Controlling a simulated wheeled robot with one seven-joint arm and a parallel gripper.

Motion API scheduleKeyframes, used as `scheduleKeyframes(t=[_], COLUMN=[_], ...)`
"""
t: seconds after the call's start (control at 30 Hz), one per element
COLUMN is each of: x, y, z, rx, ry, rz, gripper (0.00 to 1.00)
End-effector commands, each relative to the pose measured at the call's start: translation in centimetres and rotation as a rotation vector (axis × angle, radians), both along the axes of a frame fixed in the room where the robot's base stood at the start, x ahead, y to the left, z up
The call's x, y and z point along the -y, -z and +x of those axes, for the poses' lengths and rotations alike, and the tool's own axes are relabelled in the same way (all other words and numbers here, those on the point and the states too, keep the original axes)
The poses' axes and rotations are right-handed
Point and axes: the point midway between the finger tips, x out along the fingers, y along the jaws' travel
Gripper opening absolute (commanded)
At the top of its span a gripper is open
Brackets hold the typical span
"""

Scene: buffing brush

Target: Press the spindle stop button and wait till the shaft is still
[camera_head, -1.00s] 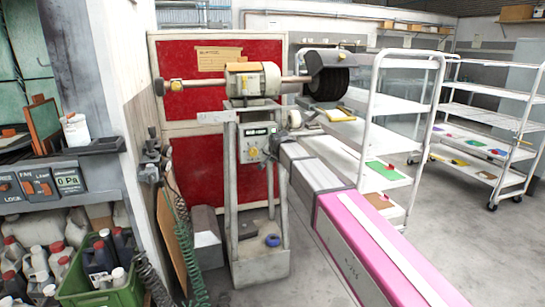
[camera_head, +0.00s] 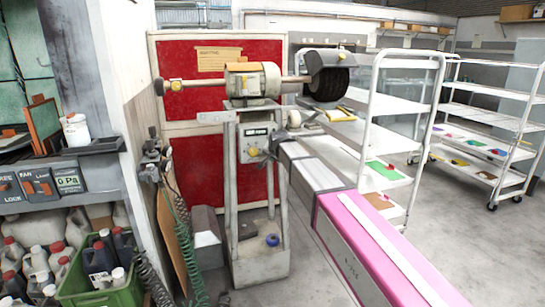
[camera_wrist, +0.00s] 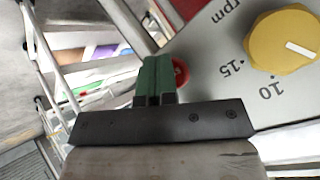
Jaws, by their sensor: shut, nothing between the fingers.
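The buffing machine has a motor housing (camera_head: 252,80) on a stand, with a shaft (camera_head: 205,82) through it and a dark round brush (camera_head: 328,84) at its right end. Whether the shaft turns cannot be told. Its control box (camera_head: 254,140) sits below. In the wrist view, a red button (camera_wrist: 181,74) shows just right of my gripper's green fingertips (camera_wrist: 158,66), partly hidden by them. My gripper is shut and empty. The fingertips overlap the button's left edge in the picture; whether they touch it cannot be told. In the head view my gripper (camera_head: 272,149) is at the box's right side.
A yellow dial (camera_wrist: 284,40) with rpm marks is on the panel, right of the button. White shelf trolleys (camera_head: 372,130) stand to the right, one close behind my arm. A red panel (camera_head: 190,130) is behind the machine. Open floor (camera_head: 465,245) lies at the right.

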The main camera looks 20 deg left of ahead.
Motion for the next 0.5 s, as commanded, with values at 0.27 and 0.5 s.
scheduleKeyframes(t=[0.27, 0.5], x=[-0.04, 0.27], y=[0.00, -0.01], z=[0.06, -0.43], rx=[0.000, 0.001], ry=[0.000, 0.000], rz=[0.000, 0.000], gripper=[0.00, 0.00])
